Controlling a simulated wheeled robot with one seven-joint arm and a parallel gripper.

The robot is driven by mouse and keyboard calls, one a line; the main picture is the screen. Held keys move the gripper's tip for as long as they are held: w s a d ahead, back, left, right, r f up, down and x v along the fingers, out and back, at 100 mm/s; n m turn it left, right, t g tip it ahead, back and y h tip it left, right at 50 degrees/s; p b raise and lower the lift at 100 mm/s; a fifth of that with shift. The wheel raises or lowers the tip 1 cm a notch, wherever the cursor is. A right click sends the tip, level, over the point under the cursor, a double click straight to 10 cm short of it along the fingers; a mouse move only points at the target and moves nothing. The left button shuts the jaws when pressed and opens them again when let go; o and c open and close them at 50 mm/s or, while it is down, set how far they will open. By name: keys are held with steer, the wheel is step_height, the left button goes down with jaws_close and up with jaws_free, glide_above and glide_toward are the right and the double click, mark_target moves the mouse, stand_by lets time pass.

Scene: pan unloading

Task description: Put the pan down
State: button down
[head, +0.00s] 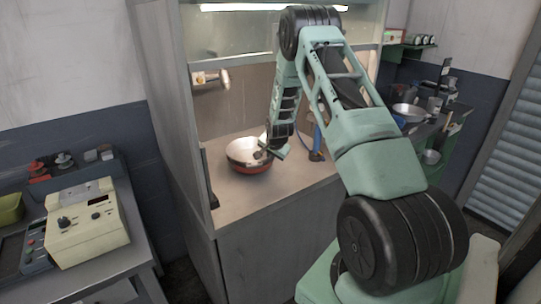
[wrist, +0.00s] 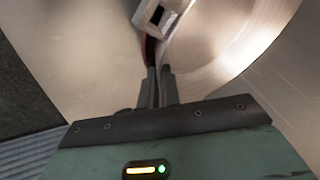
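The pan (head: 246,163) is round, with a red-orange outside and a pale metal inside. In the head view it sits level at the worktop (head: 222,200) inside the hood; I cannot tell whether its base touches the surface. My gripper (head: 266,154) is at the pan's right edge. In the wrist view the fingers (wrist: 156,86) are close together on the pan's thin rim, with the shiny pan interior (wrist: 225,50) to the right. A small pale bracket with a square hole (wrist: 157,15) shows just beyond the fingertips. The fingers partly hide the rim.
The hood's side wall (head: 165,100) stands left of the pan. A metal nozzle (head: 222,77) juts from the hood's back left. A blue-bodied stand (head: 317,140) is right of the pan. The worktop's front is clear. A cream instrument (head: 85,222) sits on the left bench.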

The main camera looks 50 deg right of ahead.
steer(key=shift+a+f, duration=0.1)
steer(key=shift+f, duration=0.15)
steer(key=c, duration=1.6)
jaws_free()
steer(key=shift+s+a+f, duration=0.1)
steer(key=shift+f, duration=0.05)
steer(key=b+v, duration=0.4)
steer(key=v, duration=0.8)
